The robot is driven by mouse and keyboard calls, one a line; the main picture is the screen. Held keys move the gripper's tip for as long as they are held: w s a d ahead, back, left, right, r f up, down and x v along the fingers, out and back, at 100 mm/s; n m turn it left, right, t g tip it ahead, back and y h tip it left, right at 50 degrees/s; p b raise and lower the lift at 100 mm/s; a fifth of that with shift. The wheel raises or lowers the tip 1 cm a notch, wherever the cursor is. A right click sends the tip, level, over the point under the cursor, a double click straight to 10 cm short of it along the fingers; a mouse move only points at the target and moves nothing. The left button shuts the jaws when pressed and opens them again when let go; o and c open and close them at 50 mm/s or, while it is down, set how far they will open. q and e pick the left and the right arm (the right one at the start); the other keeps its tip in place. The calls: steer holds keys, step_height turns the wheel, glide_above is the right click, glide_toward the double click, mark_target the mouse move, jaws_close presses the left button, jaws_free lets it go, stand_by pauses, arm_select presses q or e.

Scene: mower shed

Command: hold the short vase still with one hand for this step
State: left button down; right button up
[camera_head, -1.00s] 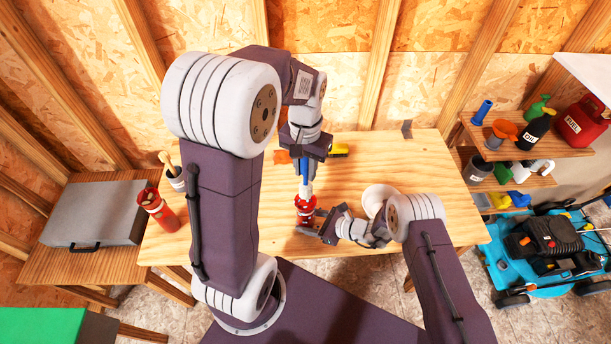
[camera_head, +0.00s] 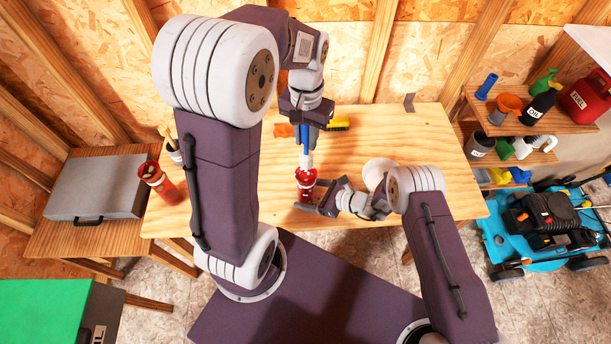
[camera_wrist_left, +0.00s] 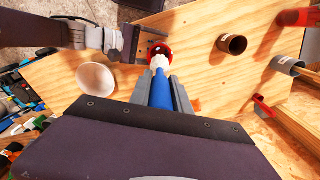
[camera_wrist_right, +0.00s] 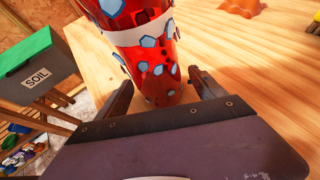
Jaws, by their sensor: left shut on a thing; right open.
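The short vase (camera_head: 306,186), red with blue spots and a white band, stands on the wooden table (camera_head: 420,150). My right gripper (camera_wrist_right: 160,95) is open, its fingers on either side of the vase's lower part; gaps show in the right wrist view. My left gripper (camera_head: 306,122) is above the vase, shut on a brush with a blue handle (camera_wrist_left: 161,92). Its white end (camera_wrist_left: 159,63) reaches down to the vase's mouth (camera_wrist_left: 158,50); how deep it goes is hidden.
A white bowl (camera_head: 378,172) is close to my right wrist. A red container (camera_head: 160,184), a brown can (camera_wrist_left: 232,44) and a grey cup (camera_wrist_left: 286,64) stand to the left. An orange piece (camera_head: 284,130) and a yellow brush (camera_head: 338,124) lie behind.

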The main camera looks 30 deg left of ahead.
steer(key=v, duration=1.1)
steer(key=shift+d, duration=0.2)
steer(key=shift+d+r, duration=0.25)
steer(key=shift+d, duration=0.05)
